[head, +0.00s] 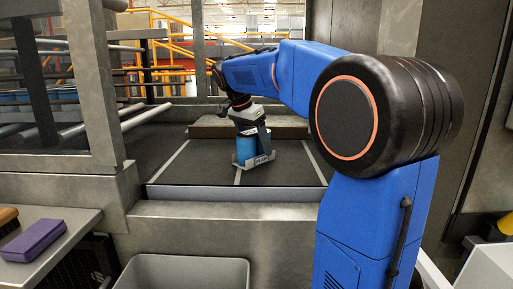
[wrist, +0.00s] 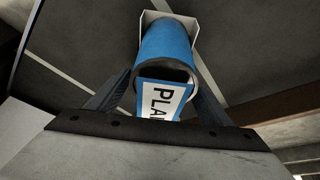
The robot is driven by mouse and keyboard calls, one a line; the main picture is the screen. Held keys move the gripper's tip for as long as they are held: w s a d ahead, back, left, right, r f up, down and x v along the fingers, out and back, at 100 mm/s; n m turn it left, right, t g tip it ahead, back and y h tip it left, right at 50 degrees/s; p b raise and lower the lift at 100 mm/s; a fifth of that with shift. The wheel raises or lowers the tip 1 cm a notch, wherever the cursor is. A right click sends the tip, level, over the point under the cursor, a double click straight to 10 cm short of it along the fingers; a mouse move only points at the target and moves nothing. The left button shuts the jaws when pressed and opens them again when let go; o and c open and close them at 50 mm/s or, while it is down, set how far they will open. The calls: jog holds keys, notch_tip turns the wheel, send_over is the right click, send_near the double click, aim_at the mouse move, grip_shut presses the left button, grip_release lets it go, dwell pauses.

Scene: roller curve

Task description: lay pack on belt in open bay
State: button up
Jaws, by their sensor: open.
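A blue cylinder (head: 246,147) stands upright on the dark belt (head: 195,168), in a pale angular holder (head: 262,160) with small lettering on its front. It is at or just right of the middle white line; I cannot tell whether it crosses it. My open gripper (head: 249,132) is directly above it, pointing down. In the wrist view the cylinder (wrist: 165,45) shows a dark hollow end and a white, blue-edged label (wrist: 163,98) reading "PLA". My gripper's (wrist: 162,92) dark fingers are on either side; contact is unclear. A purple block (head: 33,239) lies on a side shelf.
The side shelf (head: 62,252) is at the lower left, with a brown object (head: 7,216) at its edge. A grey bin (head: 185,272) stands below the belt. A brown raised strip (head: 205,129) borders the back. The belt looks clear left and right of the holder.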

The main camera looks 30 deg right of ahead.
jog(key=v, duration=1)
jog(key=shift+a+r, duration=0.15)
jog(key=shift+r, duration=0.25)
jog(key=shift+s, duration=0.1)
